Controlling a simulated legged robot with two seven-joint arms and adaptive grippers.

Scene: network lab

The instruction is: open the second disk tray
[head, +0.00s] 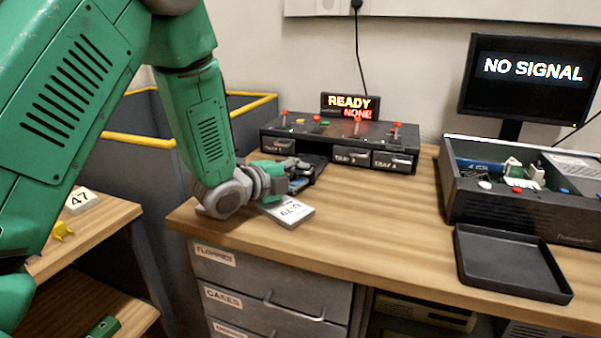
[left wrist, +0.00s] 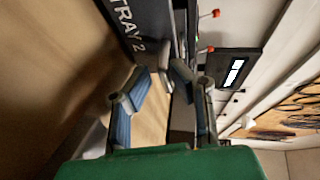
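The black disk unit (head: 338,135) stands at the back of the desk, with labelled trays along its front. A panel marked TRAY 2 (left wrist: 126,22) shows close up in the left wrist view. In the head view the second tray is mostly hidden by my gripper, and a dark part there seems to stand out from the front. My left gripper (head: 305,176) is at that place, low over the desk. In the left wrist view its fingers (left wrist: 160,75) are apart beside the panel; whether they hold the handle is unclear. My right gripper is not in view.
A white labelled block (head: 288,211) lies on the desk under my left gripper. An empty black tray (head: 510,264) and an open case (head: 530,190) stand to the right, before a NO SIGNAL monitor (head: 528,80). The desk middle (head: 390,220) is clear. The sign (head: 350,106) reads READY, NONE.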

